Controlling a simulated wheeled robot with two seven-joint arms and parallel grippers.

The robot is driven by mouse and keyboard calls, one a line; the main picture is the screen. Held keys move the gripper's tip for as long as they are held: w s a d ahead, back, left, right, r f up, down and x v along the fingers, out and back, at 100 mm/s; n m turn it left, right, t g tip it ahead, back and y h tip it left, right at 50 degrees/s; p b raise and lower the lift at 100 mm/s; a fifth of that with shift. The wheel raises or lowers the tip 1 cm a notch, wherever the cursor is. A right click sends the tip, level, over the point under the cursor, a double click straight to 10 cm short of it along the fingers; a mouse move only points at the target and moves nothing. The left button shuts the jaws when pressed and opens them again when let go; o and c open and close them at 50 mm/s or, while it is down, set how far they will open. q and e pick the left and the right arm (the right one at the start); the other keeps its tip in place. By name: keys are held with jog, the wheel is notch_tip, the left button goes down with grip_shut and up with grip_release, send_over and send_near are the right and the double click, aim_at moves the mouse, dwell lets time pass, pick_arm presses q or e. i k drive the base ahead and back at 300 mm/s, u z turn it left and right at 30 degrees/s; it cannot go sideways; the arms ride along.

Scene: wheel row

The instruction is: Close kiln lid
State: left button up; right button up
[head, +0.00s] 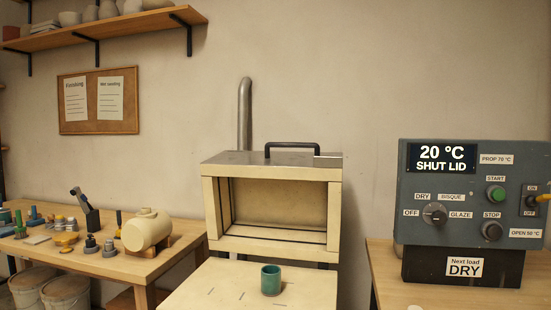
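The cream kiln box (212,205) stands in the middle of the head view with its front side open to me. Its grey metal top (235,158) carries a black bar handle (292,145). A pale slab (205,290) with a few dark slots lies low in front of the opening, and a teal cup (270,281) stands upright on it. The control box (415,180) at the right shows "20 °C SHUT LID" on its display (441,158). The knob (434,214) sits among DRY, OFF, BISQUE and GLAZE labels; its exact setting is unclear. Neither gripper is in view.
A wooden table (110,268) at the left holds small tools and a cream jar-like body (147,230) lying on its side. A metal pipe (244,115) rises behind the kiln. A "Next load DRY" sign (464,268) sits below the controls on the right table (385,258).

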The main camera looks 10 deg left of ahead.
aim_at(284, 204)
jog(key=u, duration=0.45)
jog(key=i, duration=0.5)
jog(key=u, duration=0.7)
jog(key=i, duration=0.7)
jog(key=z, duration=0.1)
